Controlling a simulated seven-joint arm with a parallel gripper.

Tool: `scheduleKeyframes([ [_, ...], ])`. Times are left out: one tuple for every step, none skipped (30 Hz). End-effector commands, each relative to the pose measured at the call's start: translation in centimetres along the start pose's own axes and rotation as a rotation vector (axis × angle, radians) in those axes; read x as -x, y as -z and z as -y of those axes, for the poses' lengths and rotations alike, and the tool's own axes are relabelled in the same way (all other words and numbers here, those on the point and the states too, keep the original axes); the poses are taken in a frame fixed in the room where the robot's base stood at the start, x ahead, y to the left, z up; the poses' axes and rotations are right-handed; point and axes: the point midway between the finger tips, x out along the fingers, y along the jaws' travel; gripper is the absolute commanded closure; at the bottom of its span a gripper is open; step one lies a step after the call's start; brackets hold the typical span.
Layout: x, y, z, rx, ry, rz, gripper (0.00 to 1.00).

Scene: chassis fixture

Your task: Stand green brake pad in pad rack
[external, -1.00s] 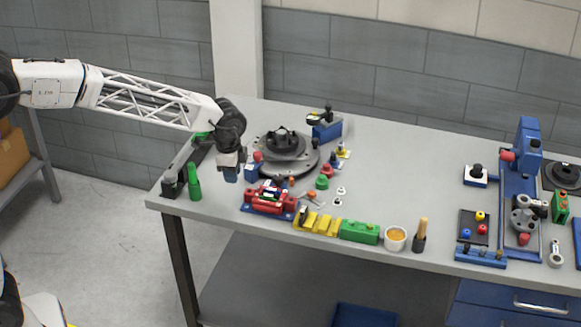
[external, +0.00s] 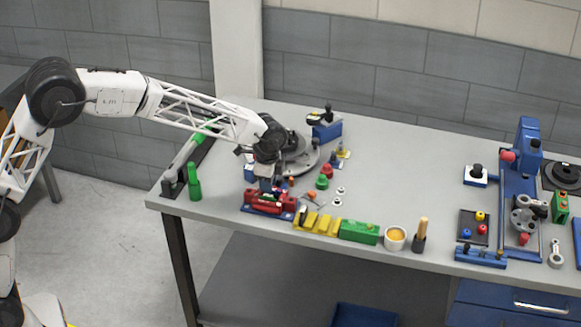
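My gripper (external: 266,187) points down just above or at the red fixture (external: 266,203) on its blue base, near the front left of the table. My wrist hides part of the fixture. The fingers are too small and dark to show whether they are open or hold something. A yellow slotted rack (external: 322,223), which looks like the pad rack, stands right of the red fixture. A small dark piece is at its left end. I cannot make out a green brake pad for certain.
A green block (external: 359,232), a cup (external: 395,239) and a wooden-handled brush (external: 421,234) stand along the front edge. A green bottle (external: 194,181) stands left. A round dark disc (external: 303,161) lies behind my wrist.

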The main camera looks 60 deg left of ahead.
Motion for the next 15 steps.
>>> scheduleKeyframes([
  [0.0, 0.0, 0.0, 0.000, 0.000, 0.000, 0.75],
  [0.0, 0.0, 0.0, 0.000, 0.000, 0.000, 0.75],
  [0.0, 0.0, 0.0, 0.000, 0.000, 0.000, 0.75],
  [-0.1, 0.0, 0.0, 0.000, 0.000, 0.000, 0.75],
  [-0.1, 0.0, 0.0, 0.000, 0.000, 0.000, 0.75],
  [-0.2, 0.0, 0.0, 0.000, 0.000, 0.000, 0.75],
  [-0.3, 0.0, 0.0, 0.000, 0.000, 0.000, 0.75],
  [-0.4, 0.0, 0.0, 0.000, -0.001, 0.000, 0.75],
  [-0.6, 0.0, 0.0, 0.000, -0.001, 0.000, 0.75],
  [-0.7, 0.0, 0.0, 0.000, -0.001, 0.001, 0.75],
  [-0.9, 0.0, 0.0, 0.000, -0.001, 0.001, 0.75],
  [-1.1, 0.0, -0.1, 0.000, -0.001, 0.000, 0.75],
  [-1.3, 0.0, -0.1, 0.000, -0.001, 0.000, 0.75],
  [-1.5, 0.0, 0.0, 0.000, 0.000, 0.000, 0.75],
  [-1.8, 0.0, 0.0, 0.000, 0.000, 0.000, 0.75],
])
